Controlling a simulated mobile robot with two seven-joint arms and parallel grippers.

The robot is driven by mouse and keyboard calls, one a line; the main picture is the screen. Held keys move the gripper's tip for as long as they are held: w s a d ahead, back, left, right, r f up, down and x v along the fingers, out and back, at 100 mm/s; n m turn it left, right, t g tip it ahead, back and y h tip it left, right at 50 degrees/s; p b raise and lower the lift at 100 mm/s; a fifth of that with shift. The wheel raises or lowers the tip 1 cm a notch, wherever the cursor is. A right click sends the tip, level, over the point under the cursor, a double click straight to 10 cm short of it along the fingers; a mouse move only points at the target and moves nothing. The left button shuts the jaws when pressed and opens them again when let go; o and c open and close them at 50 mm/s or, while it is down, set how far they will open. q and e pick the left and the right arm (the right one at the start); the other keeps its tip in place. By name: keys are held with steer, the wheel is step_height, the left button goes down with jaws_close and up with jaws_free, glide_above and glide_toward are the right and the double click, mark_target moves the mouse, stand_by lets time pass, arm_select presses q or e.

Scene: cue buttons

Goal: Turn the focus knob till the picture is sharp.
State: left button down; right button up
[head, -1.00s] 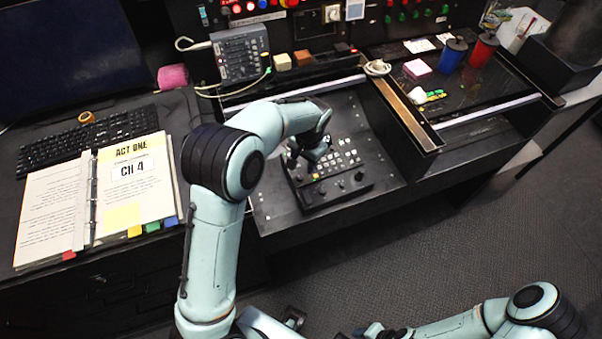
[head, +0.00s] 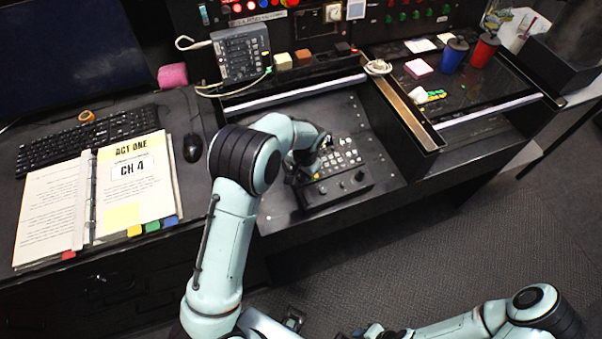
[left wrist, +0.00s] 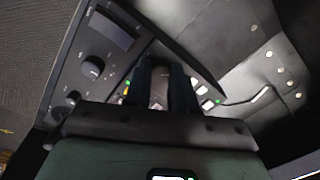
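A black control panel (head: 335,198) with pale buttons and several dark knobs lies on the desk's lower shelf. One knob (head: 359,176) shows near its right end; I cannot read which is the focus knob. My left gripper (head: 307,174) is over the panel's left part, its tips mostly hidden by my arm. A round knob (left wrist: 93,67) there is clear of the fingers. My right gripper (head: 372,331) is low at the bottom edge, its fingers unclear.
A dark monitor (head: 70,50) stands at the back left, showing no picture. An open binder (head: 105,190), keyboard (head: 85,137) and mouse (head: 193,148) lie on the left desk. A small mixer (head: 241,55) stands behind the panel. Cups (head: 453,56) stand on the right.

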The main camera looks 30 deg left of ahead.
arm_select(q)
steer(key=m, duration=0.5)
stand_by(0.3)
steer(key=c, duration=0.9)
jaws_free()
steer(key=shift+r, duration=0.1)
steer(key=r, duration=0.4)
steer(key=d+r, duration=0.1)
steer(key=r, duration=0.3)
steer(key=d+r, duration=0.1)
steer(key=r, duration=0.4)
steer(key=shift+s+p, duration=0.25)
steer(key=shift+p, duration=0.05)
